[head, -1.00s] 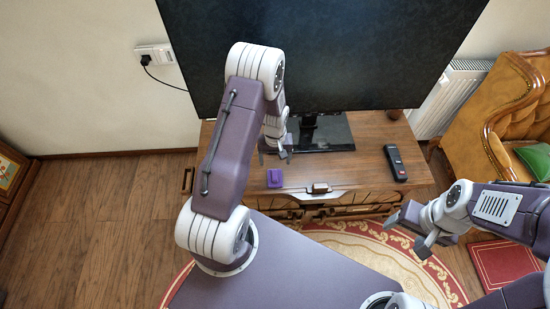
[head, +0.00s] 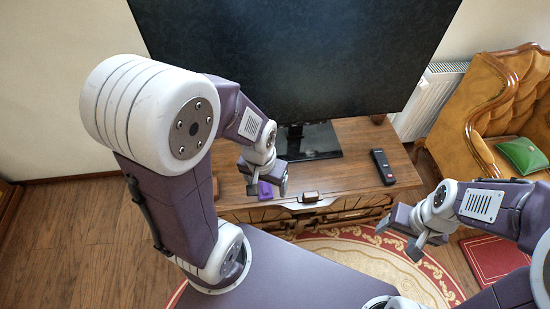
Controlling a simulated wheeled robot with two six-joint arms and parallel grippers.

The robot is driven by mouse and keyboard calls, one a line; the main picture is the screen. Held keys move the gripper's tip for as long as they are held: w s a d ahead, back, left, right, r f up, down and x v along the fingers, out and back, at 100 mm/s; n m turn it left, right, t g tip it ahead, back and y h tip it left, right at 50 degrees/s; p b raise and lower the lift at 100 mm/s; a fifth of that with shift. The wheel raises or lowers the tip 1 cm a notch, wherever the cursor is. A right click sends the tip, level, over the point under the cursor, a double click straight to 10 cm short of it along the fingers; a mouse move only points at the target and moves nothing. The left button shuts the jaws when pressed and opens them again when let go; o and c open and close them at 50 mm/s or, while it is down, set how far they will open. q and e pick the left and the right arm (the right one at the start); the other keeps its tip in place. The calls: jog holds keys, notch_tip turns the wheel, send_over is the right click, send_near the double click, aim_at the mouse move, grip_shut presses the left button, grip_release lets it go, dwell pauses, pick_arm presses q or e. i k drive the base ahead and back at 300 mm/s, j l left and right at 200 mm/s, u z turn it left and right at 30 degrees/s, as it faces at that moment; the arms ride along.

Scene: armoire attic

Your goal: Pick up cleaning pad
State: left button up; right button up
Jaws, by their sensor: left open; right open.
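The cleaning pad (head: 264,189) is a small purple block on the wooden TV stand, near its front left part. My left gripper (head: 267,187) is open right over the pad, its fingers partly covering it. I cannot tell whether the fingers touch the pad. My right gripper (head: 402,243) is open and empty at the right, in front of the stand and above the rug.
A large dark TV (head: 290,60) stands on the wooden TV stand (head: 345,165), close behind my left gripper. A black remote (head: 382,166) lies on the stand's right part. A tan armchair (head: 490,115) with a green cushion (head: 522,155) is at the right.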

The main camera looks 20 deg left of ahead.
aim_at(266, 189)
jog(key=i+l+u, duration=0.35)
jog(key=l+u, duration=0.15)
jog(key=i+l+u, duration=0.1)
jog(key=l+u, duration=0.15)
jog(key=l, duration=0.15)
jog(key=i+l+u, duration=0.2)
jog(key=l, duration=0.15)
jog(key=l+u, duration=0.25)
jog(key=l, duration=0.1)
